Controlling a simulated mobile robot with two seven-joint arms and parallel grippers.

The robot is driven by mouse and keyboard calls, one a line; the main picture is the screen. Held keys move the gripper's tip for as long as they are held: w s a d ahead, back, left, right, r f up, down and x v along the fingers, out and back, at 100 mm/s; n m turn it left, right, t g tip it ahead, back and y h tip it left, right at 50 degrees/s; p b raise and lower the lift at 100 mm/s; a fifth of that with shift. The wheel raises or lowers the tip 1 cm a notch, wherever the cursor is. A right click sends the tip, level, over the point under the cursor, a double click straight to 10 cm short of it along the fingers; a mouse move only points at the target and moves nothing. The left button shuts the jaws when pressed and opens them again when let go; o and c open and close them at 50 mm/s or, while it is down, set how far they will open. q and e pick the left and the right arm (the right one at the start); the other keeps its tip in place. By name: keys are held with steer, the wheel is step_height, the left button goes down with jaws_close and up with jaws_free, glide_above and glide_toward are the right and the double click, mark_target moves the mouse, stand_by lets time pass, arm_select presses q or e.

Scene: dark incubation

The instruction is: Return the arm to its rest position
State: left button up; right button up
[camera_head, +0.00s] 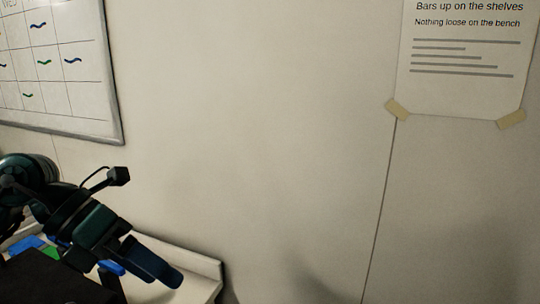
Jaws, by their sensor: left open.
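My left gripper (145,277) is at the lower left of the head view, at the end of my dark arm. It is open, with its fingers pointing down and to the right over a pale bench (203,268). I see nothing held between the fingers. My right gripper is not in view.
Blue (27,244) and green (51,253) items lie partly hidden behind my arm. A whiteboard (88,100) and a taped paper notice (462,88) are on the pale wall. The space right of my gripper is clear.

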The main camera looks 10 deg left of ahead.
arm_select(q)
steer(key=d+f+n+h+b, duration=0.15)
steer(key=d+n+h, duration=0.25)
steer(key=d+h, duration=0.6)
steer(key=w+a+f+n+t+y, duration=0.1)
steer(key=w+f+n+t+y, duration=0.15)
steer(key=f+n+t, duration=0.5)
steer(key=w+a+f+n+t+y+b, duration=0.15)
steer(key=f+n+t+y, duration=0.25)
steer(key=n, duration=0.6)
steer(key=w+a+f+n+t+y, duration=0.1)
steer(key=a+f+n+t+y, duration=0.15)
steer(key=f+n+t, duration=0.45)
steer(key=s+f+n+g+y, duration=0.3)
steer(key=f+n, duration=0.4)
steer(key=f, duration=0.3)
steer(key=shift+s+g+y, duration=0.2)
steer(key=shift+g+y, duration=0.35)
steer(key=shift+y, duration=0.45)
steer(key=s+f+n+g, duration=0.1)
steer(key=s+f, duration=0.2)
steer(key=s+f+n+g+y, duration=0.1)
steer(key=s+f+g, duration=0.1)
steer(key=s+f, duration=0.1)
steer(key=s+d+f+n+g, duration=0.1)
steer(key=s+f, duration=0.2)
steer(key=f, duration=0.2)
steer(key=shift+g+y+b, duration=0.3)
steer(key=shift+g+b, duration=0.1)
